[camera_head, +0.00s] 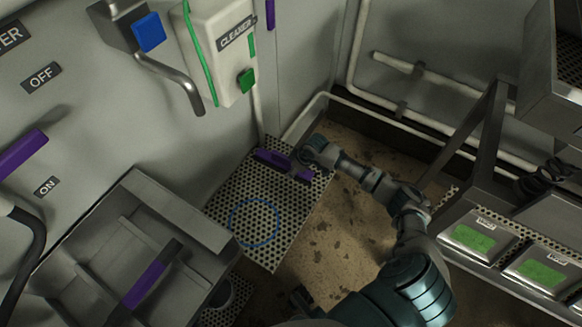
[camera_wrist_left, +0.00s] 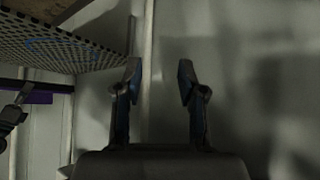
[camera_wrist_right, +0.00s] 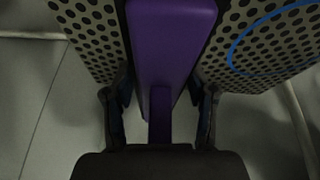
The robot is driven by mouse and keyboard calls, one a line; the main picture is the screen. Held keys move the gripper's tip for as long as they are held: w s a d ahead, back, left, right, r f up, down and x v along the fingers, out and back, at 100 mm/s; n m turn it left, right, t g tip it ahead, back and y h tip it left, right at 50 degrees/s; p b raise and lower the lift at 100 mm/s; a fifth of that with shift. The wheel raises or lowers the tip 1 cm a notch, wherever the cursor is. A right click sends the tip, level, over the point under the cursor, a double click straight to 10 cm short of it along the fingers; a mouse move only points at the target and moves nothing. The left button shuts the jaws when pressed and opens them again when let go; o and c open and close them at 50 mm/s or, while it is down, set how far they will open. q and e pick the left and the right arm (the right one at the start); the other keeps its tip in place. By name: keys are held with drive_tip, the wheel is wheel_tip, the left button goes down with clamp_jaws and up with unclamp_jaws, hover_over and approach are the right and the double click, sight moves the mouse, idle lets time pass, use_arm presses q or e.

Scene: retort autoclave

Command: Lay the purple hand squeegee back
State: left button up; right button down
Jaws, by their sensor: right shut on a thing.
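The purple hand squeegee (camera_head: 272,158) is over the far part of a perforated metal shelf (camera_head: 285,215), up and right of a blue ring (camera_head: 253,222) marked on it. My right gripper (camera_head: 306,160) is at the squeegee. The right wrist view shows the squeegee's purple body (camera_wrist_right: 172,40) running out from between the fingers (camera_wrist_right: 158,105), which are shut on it. I cannot tell whether it touches the shelf. My left gripper (camera_wrist_left: 157,80) is open and empty in front of a pale wall; it cannot be made out in the head view.
A grey basin (camera_head: 190,220) with a purple-banded bar (camera_head: 150,282) stands left of the shelf. A cleaner box (camera_head: 222,50) and a bent metal pipe (camera_head: 172,80) are on the wall above. White pipes (camera_head: 420,120) run behind; a rack with green-labelled trays (camera_head: 475,238) is at right.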

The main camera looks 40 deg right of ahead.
sight(293, 183)
wheel_tip(293, 183, down, 2)
drive_tip(key=shift+a+f+b, duration=0.1)
drive_tip(key=shift+a+b, duration=0.05)
drive_tip(key=shift+b, duration=0.85)
drive_tip(key=f, duration=0.1)
drive_tip(key=f+b, duration=0.1)
drive_tip(key=f, duration=0.1)
drive_tip(key=shift+d, duration=0.25)
drive_tip(key=shift+a+f+b, duration=0.2)
drive_tip(key=shift+f+b, duration=0.25)
drive_tip(key=shift+f, duration=0.55)
use_arm(q)
drive_tip(key=w+d+r+t+h, duration=0.2)
drive_tip(key=w+d+r+t, duration=0.1)
drive_tip(key=w+r+t, duration=0.4)
drive_tip(key=shift+w+d+r+t, duration=0.25)
drive_tip(key=shift+w+r+t, duration=0.15)
drive_tip(key=shift+r+t, duration=0.35)
drive_tip(key=shift+w+d, duration=0.1)
drive_tip(key=shift+d, duration=0.05)
use_arm(e)
drive_tip(key=shift+d, duration=0.1)
drive_tip(key=shift+f, duration=0.15)
drive_tip(key=shift+c, duration=1.4)
unclamp_jaws()
use_arm(q)
drive_tip(key=shift+f, duration=0.1)
